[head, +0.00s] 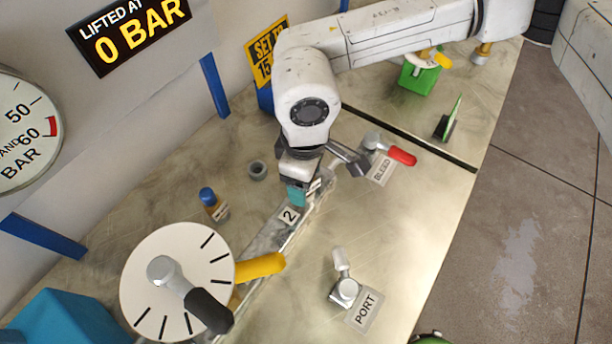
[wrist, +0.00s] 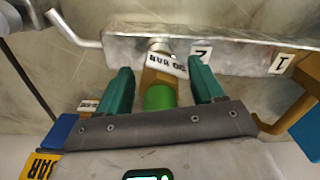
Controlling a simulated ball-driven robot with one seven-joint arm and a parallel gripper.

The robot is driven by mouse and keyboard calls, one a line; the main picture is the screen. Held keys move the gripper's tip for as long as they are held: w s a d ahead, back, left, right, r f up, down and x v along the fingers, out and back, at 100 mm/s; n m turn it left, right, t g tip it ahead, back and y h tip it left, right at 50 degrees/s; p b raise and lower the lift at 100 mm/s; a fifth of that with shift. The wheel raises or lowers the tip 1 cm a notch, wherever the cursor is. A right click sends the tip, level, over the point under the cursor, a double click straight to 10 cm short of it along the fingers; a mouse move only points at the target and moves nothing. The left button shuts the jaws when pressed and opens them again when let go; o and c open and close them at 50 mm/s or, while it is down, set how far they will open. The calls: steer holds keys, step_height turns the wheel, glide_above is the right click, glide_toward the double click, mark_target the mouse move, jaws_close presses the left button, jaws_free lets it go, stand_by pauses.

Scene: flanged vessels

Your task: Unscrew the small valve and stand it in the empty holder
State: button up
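The small valve (wrist: 159,97), brass with a green cap and a white tag reading BAR, sits on the metal manifold bar (wrist: 120,45) beside the number 2 label. My gripper (wrist: 163,82) is open, with one teal finger on each side of the valve and gaps visible on both sides. In the head view my gripper (head: 297,194) is over the bar by label 2 and hides the valve. A grey ring-shaped holder (head: 258,171) stands empty on the bench left of my gripper. A blue-capped valve (head: 212,204) with a tag stands nearer the white dial.
A white dial (head: 150,260) with a black-ended lever and a yellow handle (head: 260,267) are at lower left. A red-handled bleed valve (head: 398,155) is right of my gripper, and a port fitting (head: 345,290) is below right. Bench between these is clear.

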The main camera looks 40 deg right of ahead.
step_height(320, 180, up, 11)
steer(key=shift+f+b, duration=0.1)
steer(key=shift+b, duration=0.65)
